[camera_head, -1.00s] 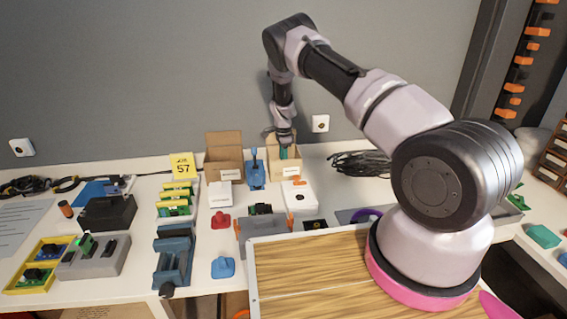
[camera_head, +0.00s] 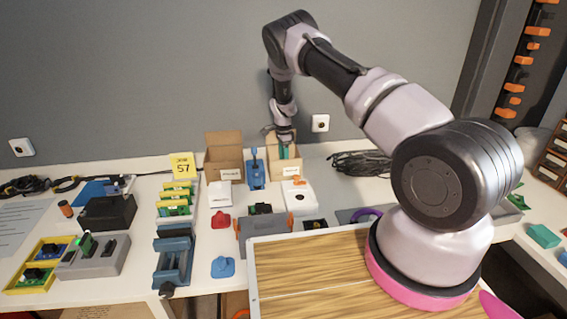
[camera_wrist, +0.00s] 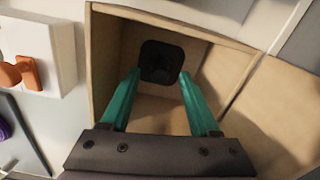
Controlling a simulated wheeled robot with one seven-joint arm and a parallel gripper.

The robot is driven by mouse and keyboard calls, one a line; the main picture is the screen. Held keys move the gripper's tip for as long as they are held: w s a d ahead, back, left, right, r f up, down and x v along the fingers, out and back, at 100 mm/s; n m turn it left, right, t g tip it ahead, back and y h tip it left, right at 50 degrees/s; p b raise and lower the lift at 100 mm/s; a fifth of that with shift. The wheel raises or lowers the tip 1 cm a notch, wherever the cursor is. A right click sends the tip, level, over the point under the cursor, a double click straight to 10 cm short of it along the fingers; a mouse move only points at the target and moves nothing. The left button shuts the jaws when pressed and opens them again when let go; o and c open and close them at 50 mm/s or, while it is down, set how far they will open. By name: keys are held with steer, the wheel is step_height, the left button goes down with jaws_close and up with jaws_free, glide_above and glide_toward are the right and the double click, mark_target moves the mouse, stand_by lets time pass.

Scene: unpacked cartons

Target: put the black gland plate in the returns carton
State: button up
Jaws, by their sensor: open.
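The black gland plate (camera_wrist: 161,61) shows in the wrist view as a dark rounded square inside a cardboard carton (camera_wrist: 101,65). It lies beyond my fingertips and apart from them. My gripper (camera_wrist: 158,80) is open, its two teal fingers spread with nothing between them. In the head view my gripper (camera_head: 287,152) points down into the right one of two open cartons (camera_head: 283,178) at the back of the bench. The plate is hidden there by the carton's front wall. The carton's label is too small to read.
A second open carton (camera_head: 224,160) stands to the left, with a blue tool (camera_head: 255,172) between the two. A white box with an orange part (camera_head: 298,194) stands just in front. Black coiled cable (camera_head: 362,164) lies to the right.

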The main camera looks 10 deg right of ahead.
steer(key=s+d+r+n+t+y, duration=0.1)
steer(key=s+r, duration=0.1)
steer(key=r, duration=1.1)
steer(key=s+d+r, duration=0.1)
steer(key=d+r, duration=0.1)
steer(key=r, duration=1.1)
steer(key=s+d+r+n+t+y, duration=0.1)
steer(key=s+r+n, duration=0.1)
steer(key=s+r, duration=0.45)
steer(key=s+d+r+n+t+y, duration=0.1)
steer(key=s+r, duration=0.3)
steer(key=r, duration=0.6)
steer(key=s+d+r+n+t, duration=0.15)
steer(key=s+r, duration=0.25)
steer(key=s, duration=0.4)
steer(key=s+d+r+n+t, duration=0.1)
steer(key=s+r+n, duration=0.25)
steer(key=s, duration=0.35)
steer(key=s+n+t+h, duration=0.1)
steer(key=s+n, duration=0.2)
steer(key=s, duration=1.1)
steer(key=shift+s+d+r+t, duration=0.2)
steer(key=shift+s+r+t, duration=0.15)
steer(key=shift+r, duration=0.05)
